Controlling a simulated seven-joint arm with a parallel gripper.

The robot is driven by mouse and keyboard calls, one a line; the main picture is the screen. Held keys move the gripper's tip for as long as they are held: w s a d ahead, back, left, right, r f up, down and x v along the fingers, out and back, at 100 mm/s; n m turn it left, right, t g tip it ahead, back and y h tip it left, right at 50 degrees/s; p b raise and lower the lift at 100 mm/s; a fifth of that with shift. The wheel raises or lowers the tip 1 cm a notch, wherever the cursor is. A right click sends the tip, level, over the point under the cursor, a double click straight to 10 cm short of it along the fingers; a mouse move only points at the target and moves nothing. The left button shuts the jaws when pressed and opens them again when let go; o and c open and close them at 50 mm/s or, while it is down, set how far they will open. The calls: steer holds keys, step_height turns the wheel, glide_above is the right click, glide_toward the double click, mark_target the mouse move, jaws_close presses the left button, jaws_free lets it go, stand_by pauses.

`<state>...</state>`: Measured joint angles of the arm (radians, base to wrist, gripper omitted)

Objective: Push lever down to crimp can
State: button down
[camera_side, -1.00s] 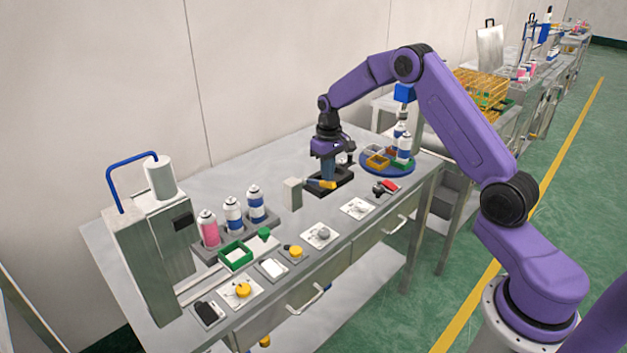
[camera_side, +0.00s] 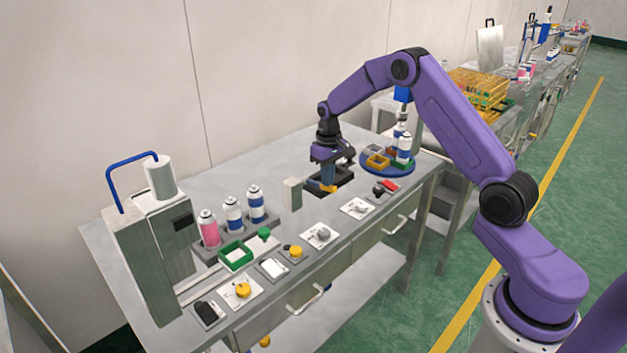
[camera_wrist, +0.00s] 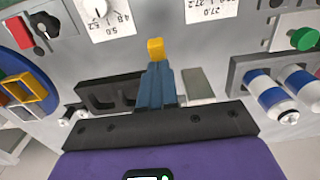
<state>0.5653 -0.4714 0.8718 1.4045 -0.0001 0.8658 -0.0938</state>
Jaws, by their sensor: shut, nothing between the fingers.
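My gripper (camera_side: 328,181) points straight down over a black base (camera_side: 345,182) in the middle of the table, fingers shut and empty. A yellow-ended lever (camera_side: 318,187) lies at the fingertips, and its yellow end also shows just past them in the wrist view (camera_wrist: 155,45). The fingers look to be on top of it or very close; contact cannot be told. The fingers hide the rest of the lever.
A grey machine (camera_side: 150,255) with a blue curved tube stands at the left end. Several cans stand in a grey rack (camera_side: 222,237). A small grey block (camera_side: 292,194) stands left of my gripper. Knobs and buttons, such as a grey dial (camera_side: 323,233), line the front edge.

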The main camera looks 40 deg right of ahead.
steer(key=shift+f, duration=1.85)
stand_by(0.6)
step_height(320, 180, up, 15)
stand_by(1.9)
